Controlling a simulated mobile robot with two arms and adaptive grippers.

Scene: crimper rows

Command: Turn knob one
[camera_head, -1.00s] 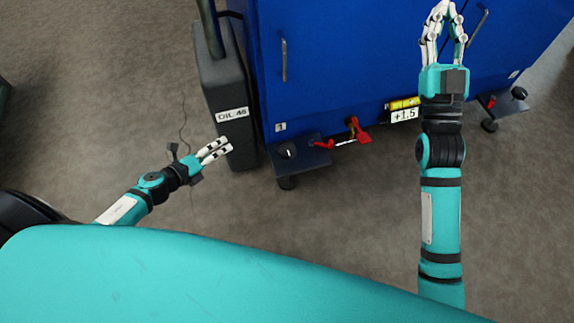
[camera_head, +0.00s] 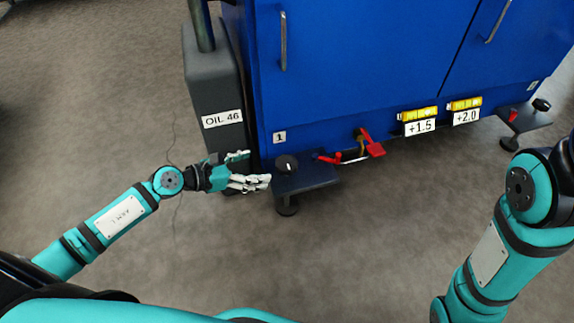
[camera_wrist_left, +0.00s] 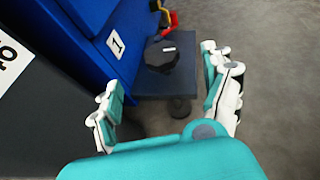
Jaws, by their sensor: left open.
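Knob one is a black knob (camera_head: 287,165) on a dark shelf plate (camera_head: 318,178) low at the left corner of the blue cabinet, beside the label "1" (camera_head: 280,137). It also shows in the left wrist view as a black knob (camera_wrist_left: 160,55) with a white mark, ahead and between the fingers. My left gripper (camera_head: 256,168) is open and empty just left of the knob, apart from it. In the left wrist view its fingers (camera_wrist_left: 165,90) are spread wide. My right arm is at the right edge; its gripper is out of view.
A dark grey box labelled "OIL 46" (camera_head: 218,95) stands left of the blue cabinet (camera_head: 365,60), close to my left gripper. Red levers (camera_head: 372,145) sit right of the plate. Another plate with a black knob (camera_head: 541,104) is at the far right. The floor in front is clear.

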